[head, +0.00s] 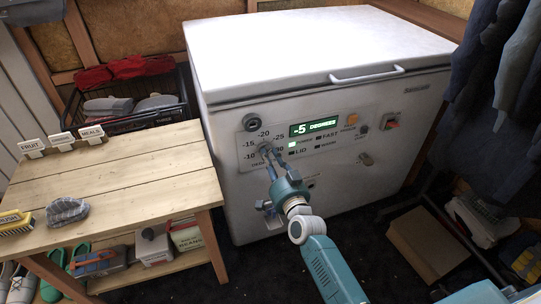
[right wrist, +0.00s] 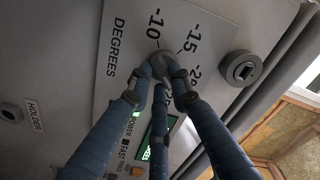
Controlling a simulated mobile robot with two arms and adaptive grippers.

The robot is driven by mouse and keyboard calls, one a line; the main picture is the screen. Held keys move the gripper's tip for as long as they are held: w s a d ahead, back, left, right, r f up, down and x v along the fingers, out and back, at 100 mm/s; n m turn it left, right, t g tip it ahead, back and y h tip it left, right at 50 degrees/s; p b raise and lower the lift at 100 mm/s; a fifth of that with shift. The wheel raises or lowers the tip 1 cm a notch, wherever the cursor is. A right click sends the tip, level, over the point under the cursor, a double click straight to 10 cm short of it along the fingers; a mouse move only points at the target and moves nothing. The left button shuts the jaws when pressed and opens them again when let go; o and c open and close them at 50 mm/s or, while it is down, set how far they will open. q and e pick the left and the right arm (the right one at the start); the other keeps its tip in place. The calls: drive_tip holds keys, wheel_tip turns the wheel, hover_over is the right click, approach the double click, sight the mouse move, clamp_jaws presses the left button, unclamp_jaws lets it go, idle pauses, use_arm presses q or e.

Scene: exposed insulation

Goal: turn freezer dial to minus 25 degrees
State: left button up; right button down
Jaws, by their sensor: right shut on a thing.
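The white chest freezer (head: 330,47) stands at the centre with its lid closed. Its control panel carries a green display (head: 314,127) reading -5 DEGREES. My right gripper (head: 270,153) reaches up from below and is shut on the dial. In the right wrist view the fingers close around the grey dial (right wrist: 163,66), near the -10 and -15 marks. The fingers partly cover the dial and some of the marks. My left gripper is not in view.
A wooden bench (head: 140,170) with label signs and a knit cap stands at the left. A wire basket (head: 125,100) with red cloth is behind it. Dark clothes (head: 495,70) hang at the right, above a cardboard box (head: 427,243). A keylock (head: 252,121) sits above the dial.

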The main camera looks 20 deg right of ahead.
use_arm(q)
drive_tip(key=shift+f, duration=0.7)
use_arm(e)
drive_tip(key=shift+m, duration=1.6)
drive_tip(key=shift+f, duration=0.1)
drive_tip(key=c, duration=1.6)
unclamp_jaws()
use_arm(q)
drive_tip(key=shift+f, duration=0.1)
use_arm(e)
drive_tip(key=shift+o, duration=0.2)
drive_tip(key=s, duration=1.2)
drive_tip(key=shift+d, duration=0.15)
